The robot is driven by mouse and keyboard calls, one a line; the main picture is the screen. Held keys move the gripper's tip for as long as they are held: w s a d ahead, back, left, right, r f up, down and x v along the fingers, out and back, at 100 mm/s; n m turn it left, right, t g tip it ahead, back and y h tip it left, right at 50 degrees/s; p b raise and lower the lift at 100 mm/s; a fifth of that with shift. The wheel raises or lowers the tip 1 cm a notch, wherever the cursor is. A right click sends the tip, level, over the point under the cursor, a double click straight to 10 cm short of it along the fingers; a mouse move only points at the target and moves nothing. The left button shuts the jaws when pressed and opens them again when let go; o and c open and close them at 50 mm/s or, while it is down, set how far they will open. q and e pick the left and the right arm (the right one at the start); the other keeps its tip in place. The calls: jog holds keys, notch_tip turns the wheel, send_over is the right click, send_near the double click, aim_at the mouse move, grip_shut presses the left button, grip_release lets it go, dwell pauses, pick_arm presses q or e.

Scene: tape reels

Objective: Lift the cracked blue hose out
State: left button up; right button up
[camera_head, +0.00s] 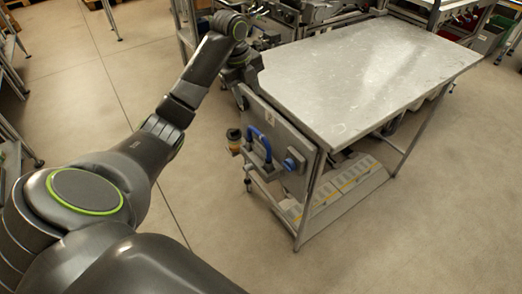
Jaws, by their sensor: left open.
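The blue hose (258,143) is a short curved loop on the grey panel fixed to the near left side of the metal table. Its ends meet dark fittings, and it looks in place there. Any crack is too small to make out. My left arm reaches in from the left and bends down at the table's left corner. My left gripper (241,92) is there, open, above the hose and apart from it. Its fingers are small and partly lost against the dark wrist and panel. My right gripper is not in view.
The metal table (365,75) has a bare top. A blue round knob (290,164) and a yellow-and-black fitting (234,137) flank the hose. A low shelf (345,185) lies under the table. Other equipment stands behind. The floor in front is clear.

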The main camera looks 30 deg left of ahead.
pick_arm(q)
jog(key=b, duration=0.3)
send_near(257, 131)
jog(key=f, duration=0.3)
jog(key=w+f, duration=0.1)
jog(key=f, duration=0.5)
jog(key=shift+w+d+b, duration=0.3)
jog(key=shift+d+b, duration=0.05)
jog(key=shift+d, duration=0.05)
jog(key=shift+f, duration=0.15)
jog(key=c, duration=0.9)
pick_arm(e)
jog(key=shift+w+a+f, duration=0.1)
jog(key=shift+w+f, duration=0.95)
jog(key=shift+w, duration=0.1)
